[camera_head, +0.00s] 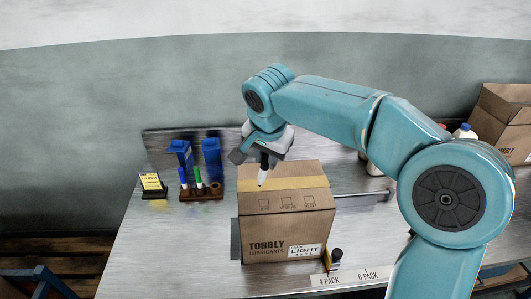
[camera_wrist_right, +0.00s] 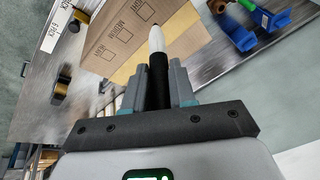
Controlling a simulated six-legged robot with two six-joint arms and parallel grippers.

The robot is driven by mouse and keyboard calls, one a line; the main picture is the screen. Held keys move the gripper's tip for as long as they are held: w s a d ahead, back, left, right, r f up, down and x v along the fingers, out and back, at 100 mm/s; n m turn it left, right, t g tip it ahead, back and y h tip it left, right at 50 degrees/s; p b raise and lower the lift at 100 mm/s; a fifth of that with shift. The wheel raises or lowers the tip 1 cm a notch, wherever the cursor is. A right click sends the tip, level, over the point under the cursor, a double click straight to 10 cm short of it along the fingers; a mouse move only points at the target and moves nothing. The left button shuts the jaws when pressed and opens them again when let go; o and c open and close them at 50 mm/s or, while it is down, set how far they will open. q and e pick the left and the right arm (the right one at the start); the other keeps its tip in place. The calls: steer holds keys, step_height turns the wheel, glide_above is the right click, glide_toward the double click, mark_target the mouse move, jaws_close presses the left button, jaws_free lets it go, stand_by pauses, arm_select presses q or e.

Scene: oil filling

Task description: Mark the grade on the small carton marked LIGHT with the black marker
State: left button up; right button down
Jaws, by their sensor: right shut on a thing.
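The small cardboard carton (camera_head: 280,240) stands closed on the table, with a white label reading LIGHT (camera_head: 305,250) at its lower right front. A row of printed checkboxes runs along the upper front; they show near the top of the wrist view too. My right gripper (camera_head: 266,155) is above the carton's top, shut on the black marker (camera_wrist_right: 158,82). The marker's white end points down toward the carton in the head view (camera_head: 263,174), apparently above the top face. Whether it touches cannot be told. I see no mark in the checkboxes. My left gripper is out of view.
A brown marker holder (camera_head: 201,193) with blue and green markers stands left of the carton, blue dispensers (camera_head: 212,152) behind it. A yellow note stand (camera_head: 152,184) is farther left. A TORBLY carton (camera_head: 508,115) and bottles stand right. A black-and-yellow item (camera_head: 334,258) is near the front.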

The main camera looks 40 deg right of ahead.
steer(key=x, duration=0.1)
steer(key=b+x, duration=0.2)
steer(key=shift+s+d+f, duration=0.1)
steer(key=shift+s+d, duration=0.05)
steer(key=shift+s, duration=0.1)
steer(key=shift+s+f+b, duration=0.1)
steer(key=shift+f+b, duration=0.3)
step_height(320, 180, down, 2)
steer(key=shift+f+b, duration=0.15)
steer(key=shift+b, duration=0.8)
